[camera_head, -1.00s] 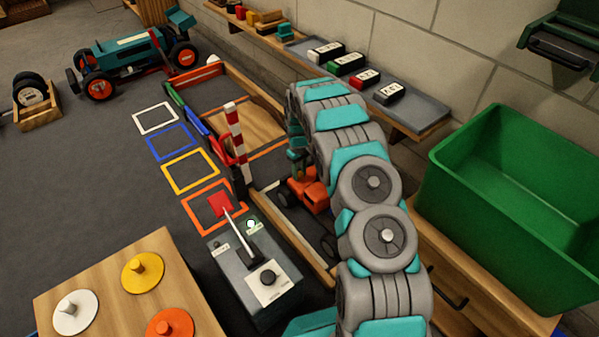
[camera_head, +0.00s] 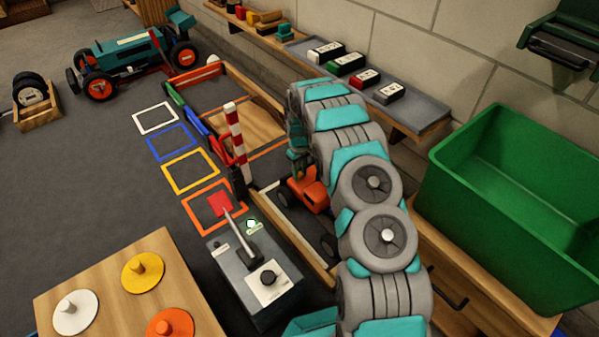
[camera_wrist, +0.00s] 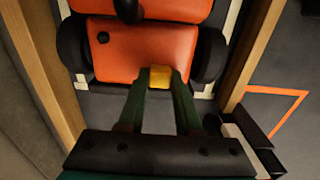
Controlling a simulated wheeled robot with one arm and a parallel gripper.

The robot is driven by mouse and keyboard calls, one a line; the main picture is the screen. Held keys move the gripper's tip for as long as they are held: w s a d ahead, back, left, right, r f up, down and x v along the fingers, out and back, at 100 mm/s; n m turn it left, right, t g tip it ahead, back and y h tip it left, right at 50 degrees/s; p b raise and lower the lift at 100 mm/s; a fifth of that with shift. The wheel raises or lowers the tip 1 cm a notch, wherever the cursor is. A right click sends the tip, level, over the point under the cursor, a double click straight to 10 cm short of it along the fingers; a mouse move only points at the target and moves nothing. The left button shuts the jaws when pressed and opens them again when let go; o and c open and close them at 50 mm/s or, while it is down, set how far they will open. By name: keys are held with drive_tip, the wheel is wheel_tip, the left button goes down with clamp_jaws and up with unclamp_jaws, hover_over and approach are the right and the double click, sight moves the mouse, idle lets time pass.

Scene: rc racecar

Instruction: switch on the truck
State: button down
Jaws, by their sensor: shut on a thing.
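The orange truck (camera_head: 312,194) stands in a wooden-edged lane beside the grey control box, partly hidden behind my arm in the head view. In the wrist view its orange body (camera_wrist: 145,50) and black wheels fill the upper part. A small yellow piece (camera_wrist: 160,77) sits at the near edge of the body. My gripper (camera_wrist: 160,82) has its two green fingers close together at this piece, shut on it. In the head view my gripper (camera_head: 297,163) is just above the truck's far end, mostly hidden by my arm.
A grey control box (camera_head: 255,278) with a lever and a black knob stands left of the lane. A red-and-white striped barrier post (camera_head: 235,133) is upright by the lane. A green bin (camera_head: 470,205) is at right. Wooden lane walls flank the truck closely.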

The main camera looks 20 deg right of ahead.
sight(304, 183)
drive_tip(key=shift+s+d+r+p, duration=0.1)
drive_tip(key=shift+s+d+p, duration=0.3)
drive_tip(key=shift+s, duration=0.45)
drive_tip(key=shift+s+d, duration=0.15)
drive_tip(key=shift+s, duration=0.3)
drive_tip(key=c, duration=0.6)
unclamp_jaws()
drive_tip(key=shift+o, duration=0.2)
wheel_tip(304, 183, up, 8)
drive_tip(key=shift+f+p, duration=0.25)
drive_tip(key=shift+p, duration=0.2)
